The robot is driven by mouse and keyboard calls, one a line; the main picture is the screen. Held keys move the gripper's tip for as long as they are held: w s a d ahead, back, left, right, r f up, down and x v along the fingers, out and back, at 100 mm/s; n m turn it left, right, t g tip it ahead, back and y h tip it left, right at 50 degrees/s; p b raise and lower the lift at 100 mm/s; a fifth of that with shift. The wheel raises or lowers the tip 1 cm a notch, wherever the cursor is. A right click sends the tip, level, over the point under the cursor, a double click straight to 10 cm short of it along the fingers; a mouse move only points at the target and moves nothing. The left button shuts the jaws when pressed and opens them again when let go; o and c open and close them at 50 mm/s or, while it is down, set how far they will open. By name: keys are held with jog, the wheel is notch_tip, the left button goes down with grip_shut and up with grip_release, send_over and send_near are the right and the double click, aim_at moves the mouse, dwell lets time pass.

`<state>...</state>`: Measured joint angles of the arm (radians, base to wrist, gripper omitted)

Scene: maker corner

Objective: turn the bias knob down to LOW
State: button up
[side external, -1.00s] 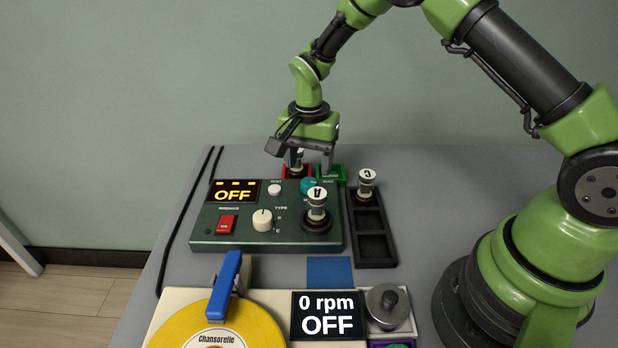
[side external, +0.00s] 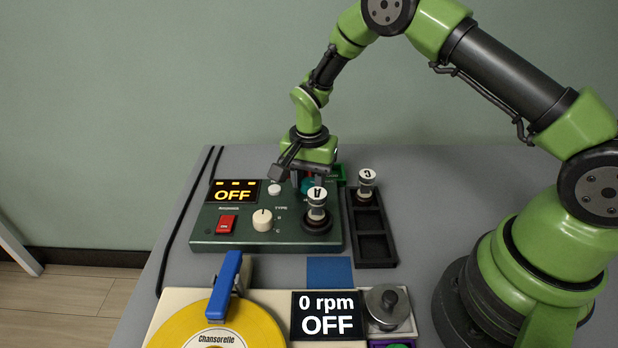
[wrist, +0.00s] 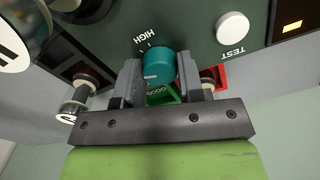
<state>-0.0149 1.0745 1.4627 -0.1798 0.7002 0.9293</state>
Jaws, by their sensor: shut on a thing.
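The teal bias knob (wrist: 160,66) sits on the dark green tester panel (side external: 250,240) between my gripper's fingers. My gripper (wrist: 168,82) is shut on it, one finger at each side. In the wrist view a pale pointer line on the knob faces left, and the HIGH label (wrist: 146,37) is printed beside the knob. No LOW label can be made out. In the side view my gripper (side external: 307,184) is down at the panel's back right and covers part of the knob. The tester's display (side external: 233,192) reads OFF.
A tube marked A (side external: 317,198) stands in a socket just in front of my gripper. A tube marked C (side external: 366,180) stands in the black rack (side external: 374,250) to the right. Behind the knob are a green GOOD bin (wrist: 165,95) and a red bin (wrist: 221,73).

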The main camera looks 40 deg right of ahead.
jog(key=shift+n, duration=0.3)
jog(key=n, duration=0.4)
jog(key=shift+n, duration=0.4)
jog(key=n, duration=1)
jog(key=shift+n, duration=0.4)
jog(key=n, duration=0.5)
jog(key=shift+n, duration=0.3)
jog(key=o, duration=0.9)
